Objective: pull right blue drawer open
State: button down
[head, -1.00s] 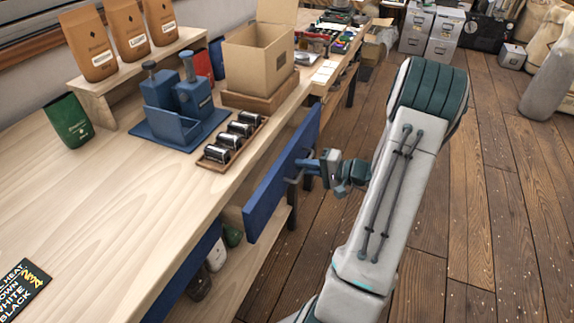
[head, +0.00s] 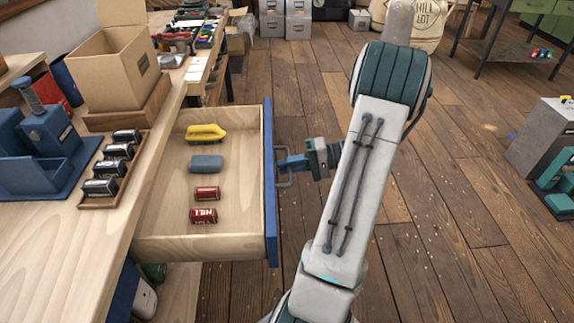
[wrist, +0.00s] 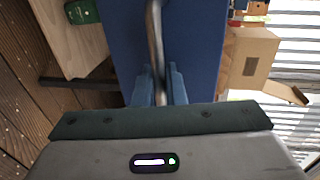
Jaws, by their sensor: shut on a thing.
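The blue-fronted drawer (head: 269,200) stands well out from the wooden workbench in the head view, its pale wooden inside showing. In it lie a yellow brush-like thing (head: 206,132), a grey-blue block (head: 205,163) and two small red cans (head: 206,193). My gripper (head: 284,165) is at the outer side of the drawer front, shut on the metal drawer handle (head: 284,182). In the wrist view the gripper's blue fingers (wrist: 158,88) close around the handle bar (wrist: 154,35), in front of the blue drawer front (wrist: 195,45).
On the bench (head: 60,230) stand a cardboard box (head: 105,70), a blue tamping stand (head: 50,150) and a rack of several dark cylinders (head: 115,165). A grey cabinet (head: 540,140) stands at the right.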

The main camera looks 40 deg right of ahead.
jog(key=shift+s+d, duration=0.1)
jog(key=shift+d, duration=0.1)
jog(key=c, duration=1.6)
grip_release()
jog(key=shift+c, duration=0.2)
jog(key=p+v, duration=0.1)
jog(key=v, duration=1.2)
jog(key=shift+s+d, duration=0.25)
jog(key=shift+d, duration=0.1)
jog(key=shift+r, duration=0.15)
